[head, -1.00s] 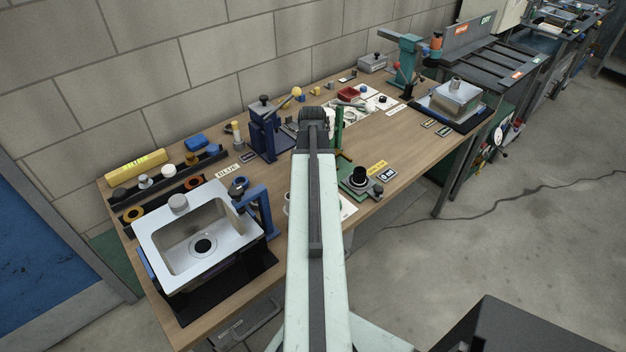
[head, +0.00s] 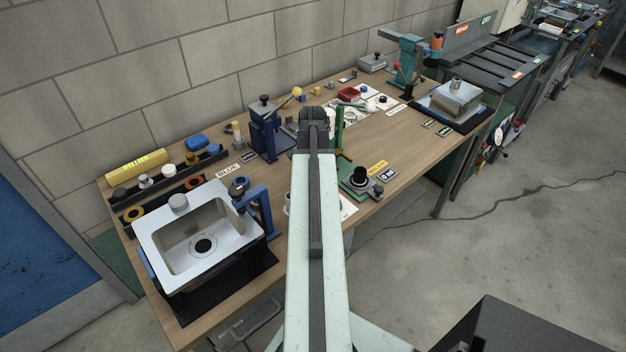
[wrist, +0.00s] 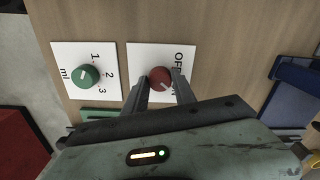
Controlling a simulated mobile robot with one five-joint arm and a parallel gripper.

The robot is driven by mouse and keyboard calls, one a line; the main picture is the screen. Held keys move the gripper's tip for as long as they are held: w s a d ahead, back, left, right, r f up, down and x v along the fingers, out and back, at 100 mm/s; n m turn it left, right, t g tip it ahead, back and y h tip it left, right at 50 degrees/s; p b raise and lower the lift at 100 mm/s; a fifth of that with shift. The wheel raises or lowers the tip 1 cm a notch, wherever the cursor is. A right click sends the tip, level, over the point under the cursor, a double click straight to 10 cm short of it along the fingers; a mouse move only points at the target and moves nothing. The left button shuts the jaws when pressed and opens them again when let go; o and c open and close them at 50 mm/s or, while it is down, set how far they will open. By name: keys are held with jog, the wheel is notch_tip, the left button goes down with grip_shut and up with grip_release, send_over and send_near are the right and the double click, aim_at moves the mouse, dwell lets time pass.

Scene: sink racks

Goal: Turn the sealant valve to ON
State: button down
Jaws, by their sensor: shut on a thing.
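The sealant valve is a red round knob (wrist: 159,79) on a white card (wrist: 146,58) in the wrist view. The letters of OFF show on the card, turned sideways; the lettering nearer my gripper is mostly covered by a finger. My gripper (wrist: 161,82) has its two dark fingers on either side of the red knob and is shut on it. In the head view my arm hides the knob and the fingers.
A green knob (wrist: 88,77) on a card marked 1, 2, 3 and ml stands left of the red knob. A blue stand (wrist: 292,95) is at the right. In the head view a sink (head: 190,235) and a green fixture (head: 360,180) flank my arm.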

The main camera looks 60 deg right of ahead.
jog(key=c, duration=1)
grip_release()
jog(key=shift+s+d, duration=0.1)
jog(key=shift+s, duration=0.05)
jog(key=shift+r+p, duration=0.2)
jog(key=shift+p, duration=0.1)
notch_tip(320, 180, up, 8)
jog(key=p, duration=0.7)
jog(key=shift+f, duration=0.3)
